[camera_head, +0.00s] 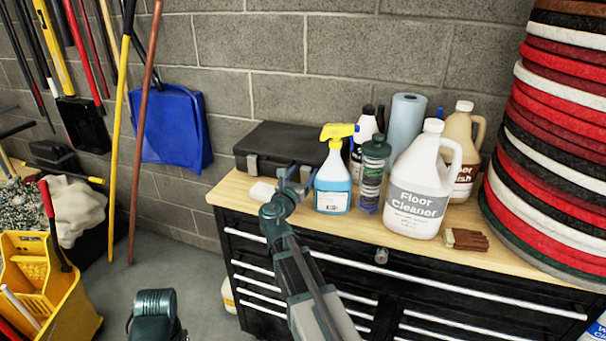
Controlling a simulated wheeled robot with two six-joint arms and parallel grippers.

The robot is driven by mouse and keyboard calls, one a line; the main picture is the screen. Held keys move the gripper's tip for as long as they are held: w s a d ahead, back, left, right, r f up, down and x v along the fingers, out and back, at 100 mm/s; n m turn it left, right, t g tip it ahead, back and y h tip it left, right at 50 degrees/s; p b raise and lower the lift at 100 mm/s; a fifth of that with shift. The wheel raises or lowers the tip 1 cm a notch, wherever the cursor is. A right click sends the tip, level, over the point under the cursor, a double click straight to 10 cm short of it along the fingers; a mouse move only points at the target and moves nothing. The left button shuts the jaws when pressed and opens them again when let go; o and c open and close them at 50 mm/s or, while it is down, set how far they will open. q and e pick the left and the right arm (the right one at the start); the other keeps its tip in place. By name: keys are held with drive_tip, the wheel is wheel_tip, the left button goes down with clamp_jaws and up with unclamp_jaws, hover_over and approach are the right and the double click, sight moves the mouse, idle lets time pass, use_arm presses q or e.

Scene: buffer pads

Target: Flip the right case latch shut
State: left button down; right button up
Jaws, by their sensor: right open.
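A black case (283,140) lies closed-looking on the wooden top of the tool cabinet, against the block wall. A grey latch (252,163) shows on the left of its front. The right latch is hidden behind or beside my right gripper (292,178), so I cannot tell whether it is up or down. My right gripper is open at the right part of the case front, close to it; contact cannot be made out. My left gripper is out of view; only a dark part of my own arm shows at the lower left.
A spray bottle (333,180) stands just right of my right gripper. A green-capped bottle (373,172), a floor cleaner jug (420,190) and a brush (466,240) are further right. A small white object (262,192) lies before the case. Stacked pads (560,130) rise at the right.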

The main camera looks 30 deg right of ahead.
clamp_jaws()
drive_tip(key=p, duration=0.1)
drive_tip(key=r+y+p, duration=0.1)
drive_tip(key=p, duration=0.1)
drive_tip(key=shift+w+d+g, duration=0.3)
drive_tip(key=shift+g, duration=0.1)
drive_tip(key=shift+w+d+f+y+p, duration=0.1)
drive_tip(key=shift+f+y+p, duration=0.1)
drive_tip(key=shift+y+p, duration=0.4)
unclamp_jaws()
